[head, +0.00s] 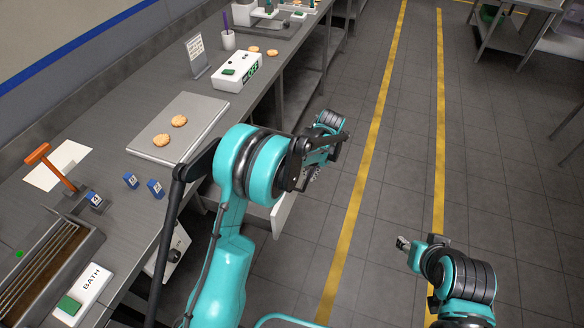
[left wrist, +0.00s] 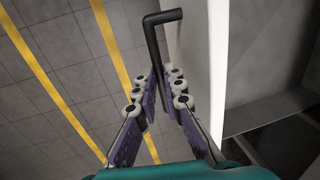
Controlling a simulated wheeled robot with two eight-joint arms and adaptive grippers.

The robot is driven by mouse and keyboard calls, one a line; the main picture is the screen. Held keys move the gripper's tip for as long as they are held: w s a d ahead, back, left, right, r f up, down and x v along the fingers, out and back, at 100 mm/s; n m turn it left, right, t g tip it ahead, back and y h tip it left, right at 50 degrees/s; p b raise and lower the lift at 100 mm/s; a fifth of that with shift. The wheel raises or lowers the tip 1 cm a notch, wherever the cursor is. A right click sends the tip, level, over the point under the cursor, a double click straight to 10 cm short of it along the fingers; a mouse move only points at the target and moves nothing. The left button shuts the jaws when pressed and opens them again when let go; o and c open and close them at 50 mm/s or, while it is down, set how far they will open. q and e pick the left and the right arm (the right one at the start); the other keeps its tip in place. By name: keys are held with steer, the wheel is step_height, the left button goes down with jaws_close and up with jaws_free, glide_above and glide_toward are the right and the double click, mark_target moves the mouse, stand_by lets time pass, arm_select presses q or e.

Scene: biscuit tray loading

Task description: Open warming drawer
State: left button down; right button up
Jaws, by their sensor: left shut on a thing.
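The warming drawer's pale front (head: 284,213) shows below the bench, partly hidden behind my left arm. It stands out from the bench edge, so the drawer looks at least partly open. In the left wrist view the drawer front (left wrist: 192,50) is a grey panel with a bright edge. Its black bar handle (left wrist: 153,45) runs between my left fingers. My left gripper (left wrist: 160,95) is shut on this handle; in the head view the gripper (head: 312,172) is mostly hidden by its own wrist. My right gripper (head: 403,243) hangs over the floor, too small to judge.
On the bench are a metal tray (head: 205,112) with two biscuits, a white box reading OFF (head: 238,72), blue blocks (head: 155,188), an orange-handled tool (head: 48,163) and a BATH box (head: 82,296). The aisle floor (head: 410,150) to the right is clear.

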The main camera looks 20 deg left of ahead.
arm_select(q)
steer(key=shift+s+d, duration=0.1)
steer(key=shift+d, duration=1.05)
steer(key=c, duration=1.6)
jaws_free()
step_height(320, 180, up, 12)
steer(key=d, duration=0.2)
steer(key=shift+d+f, duration=0.1)
steer(key=shift+s, duration=0.1)
